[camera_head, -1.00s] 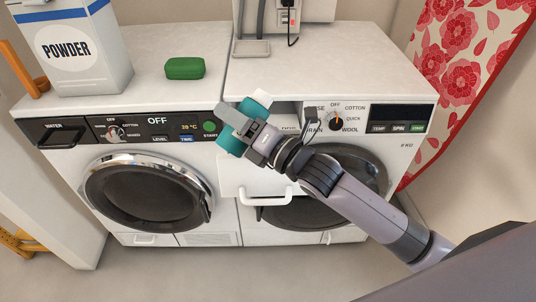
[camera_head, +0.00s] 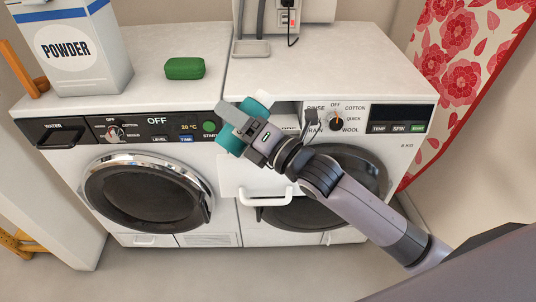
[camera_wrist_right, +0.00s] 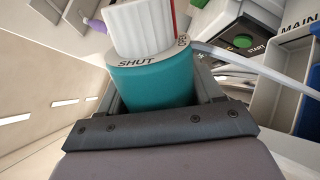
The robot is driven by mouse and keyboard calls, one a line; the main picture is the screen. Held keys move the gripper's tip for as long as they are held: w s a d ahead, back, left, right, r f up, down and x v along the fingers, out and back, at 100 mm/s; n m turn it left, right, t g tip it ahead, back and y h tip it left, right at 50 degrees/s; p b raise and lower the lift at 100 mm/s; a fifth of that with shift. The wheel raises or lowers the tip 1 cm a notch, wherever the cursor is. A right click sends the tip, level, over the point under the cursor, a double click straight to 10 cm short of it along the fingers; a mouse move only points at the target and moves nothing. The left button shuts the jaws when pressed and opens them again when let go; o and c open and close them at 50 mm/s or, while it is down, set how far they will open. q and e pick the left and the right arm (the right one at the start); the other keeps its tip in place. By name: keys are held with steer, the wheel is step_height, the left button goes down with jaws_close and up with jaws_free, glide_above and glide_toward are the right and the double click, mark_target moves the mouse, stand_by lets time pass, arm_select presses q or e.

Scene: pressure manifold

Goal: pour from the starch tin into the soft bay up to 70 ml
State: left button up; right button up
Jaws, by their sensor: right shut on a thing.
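My right gripper (camera_head: 249,133) is shut on the teal starch tin (camera_head: 229,139), over the open drawer of the right-hand machine. In the right wrist view the tin (camera_wrist_right: 150,82) sits between the fingers, with a white ridged cap (camera_wrist_right: 140,25) and the word SHUT on its rim. The tin looks tilted. The pulled-out white drawer (camera_head: 252,178) is partly covered by my arm. Compartments show in the wrist view, with a MAIN label (camera_wrist_right: 299,22) at the right. I cannot make out the soft bay or its level. My left gripper is not in view.
A pale curved strip (camera_wrist_right: 255,68) runs right from near the tin's rim; I cannot tell what it is. A powder box (camera_head: 70,50) and green soap (camera_head: 185,68) stand on the left machine. The right machine's front top (camera_head: 320,75) is clear.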

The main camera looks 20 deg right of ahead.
steer(key=shift+m, duration=0.5)
stand_by(0.7)
steer(key=shift+d+f+m+b, duration=0.1)
steer(key=shift+f+m+b, duration=0.15)
steer(key=shift+m+b, duration=0.5)
stand_by(1.4)
